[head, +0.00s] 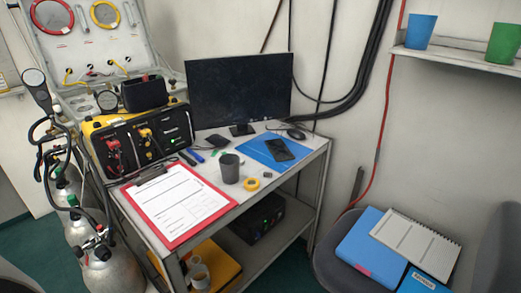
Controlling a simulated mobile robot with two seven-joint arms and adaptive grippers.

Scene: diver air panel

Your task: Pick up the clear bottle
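I cannot make out a clear bottle anywhere in the head view. A dark grey mug (230,168) stands upright on the desk (213,222). Some small pale cup-like items (198,273) sit on a yellow case on the lower shelf, partly cut off by the picture's bottom edge; I cannot tell exactly what they are. Neither of my grippers shows in this view.
A red clipboard (178,203), yellow tape (251,184), phone (279,149) and monitor (239,88) crowd the desk. Steel cylinders (112,270) stand left. A chair holds blue folders (372,247). A wall shelf carries a blue cup (420,31) and green cup (503,43).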

